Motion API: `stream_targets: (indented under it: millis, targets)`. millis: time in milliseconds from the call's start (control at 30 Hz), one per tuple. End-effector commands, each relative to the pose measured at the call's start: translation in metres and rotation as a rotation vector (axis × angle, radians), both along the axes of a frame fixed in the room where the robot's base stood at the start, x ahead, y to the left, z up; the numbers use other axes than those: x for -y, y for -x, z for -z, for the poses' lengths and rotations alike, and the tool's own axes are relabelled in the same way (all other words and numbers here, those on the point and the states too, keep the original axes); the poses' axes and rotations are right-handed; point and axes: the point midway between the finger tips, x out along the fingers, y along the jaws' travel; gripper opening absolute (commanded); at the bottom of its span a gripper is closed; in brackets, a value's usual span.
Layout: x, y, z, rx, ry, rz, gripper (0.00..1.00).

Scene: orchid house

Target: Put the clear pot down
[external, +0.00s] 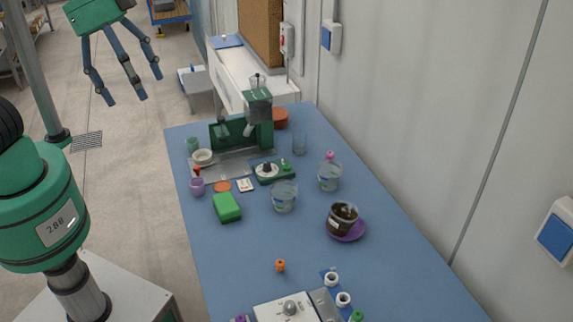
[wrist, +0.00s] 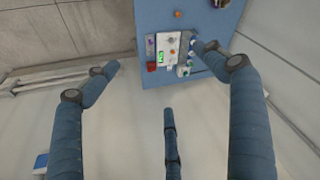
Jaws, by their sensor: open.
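My gripper (external: 126,88) hangs in the air at the upper left, off the left side of the blue table. Its blue fingers are spread and hold nothing; they also show open and empty in the wrist view (wrist: 158,80). One clear pot (external: 284,197) stands upright and looks empty at mid-table. Another clear pot (external: 329,176) stands behind it to the right. A third clear pot (external: 342,214) with dark filling stands on a purple saucer (external: 357,233). I cannot tell which clear pot the task means. All three are well away from my gripper.
The blue table (external: 240,255) has clear room at its front left. A green block (external: 227,207), a small orange item (external: 280,266) and a control box (external: 286,308) are on it. A green machine (external: 240,128) stands at the back. The wall (external: 440,110) runs along the right.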

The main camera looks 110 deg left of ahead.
Motion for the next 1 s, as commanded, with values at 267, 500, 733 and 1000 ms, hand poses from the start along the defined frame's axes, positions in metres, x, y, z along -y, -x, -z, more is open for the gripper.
stream_targets:
  millis: [267,500,733,1000]
  targets:
    - [0.033,0.075,-0.005,0.045,0.011,-0.012,0.84]
    - [0.055,0.135,0.002,0.081,0.026,-0.025,0.84]
    - [0.070,0.187,0.018,0.113,0.043,-0.036,0.84]
    - [0.077,0.218,0.033,0.132,0.055,-0.044,0.84]
